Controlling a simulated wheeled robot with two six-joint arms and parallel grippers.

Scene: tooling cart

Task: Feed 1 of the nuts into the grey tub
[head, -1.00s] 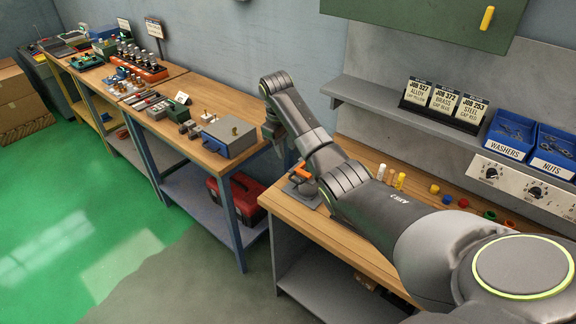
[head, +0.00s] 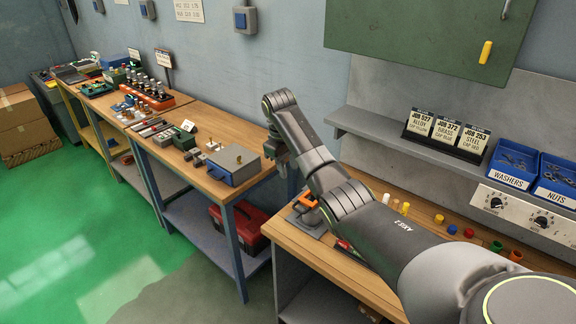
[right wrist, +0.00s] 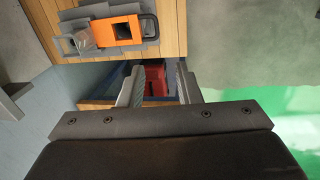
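The blue bin labelled NUTS (head: 556,180) stands on the shelf at the right edge of the head view, with small dark nuts inside. I cannot pick out a grey tub with certainty in either view. My right gripper (head: 278,158) hangs from its folded arm, well left of the nuts bin, near the gap between the two benches. In the right wrist view its two fingers (right wrist: 160,88) are apart, with nothing between them but the background. My left gripper is not in view.
A blue WASHERS bin (head: 513,166) stands beside the nuts bin. Job cards (head: 446,131) stand on the shelf. An orange-and-grey fixture (head: 308,203) sits on the near bench, with coloured caps further right. A grey box (head: 233,165) is on the far bench, a red toolbox (head: 238,222) below.

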